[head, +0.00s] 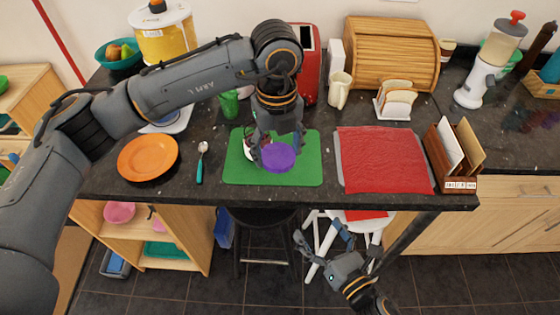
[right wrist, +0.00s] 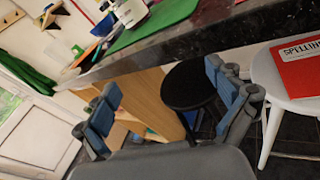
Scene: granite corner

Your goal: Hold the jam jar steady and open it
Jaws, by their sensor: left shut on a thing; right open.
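The jam jar's purple lid (head: 278,157) shows on the green cutting board (head: 310,172) near the counter's front edge. My left gripper (head: 277,145) reaches down over the board and is shut on the jam jar, its fingers close around the lid. The fingers hide most of the jar's body, so its tilt is unclear. My right gripper (head: 322,236) is open and empty, below and in front of the counter edge. Its two spread fingers also show in the right wrist view (right wrist: 168,95), with nothing between them.
A spoon (head: 201,162) and an orange plate (head: 148,158) lie left of the board. A red cloth (head: 385,160) and a letter holder (head: 455,155) are to the right. A black stool (right wrist: 188,86) and a white stool (right wrist: 275,75) stand below the counter.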

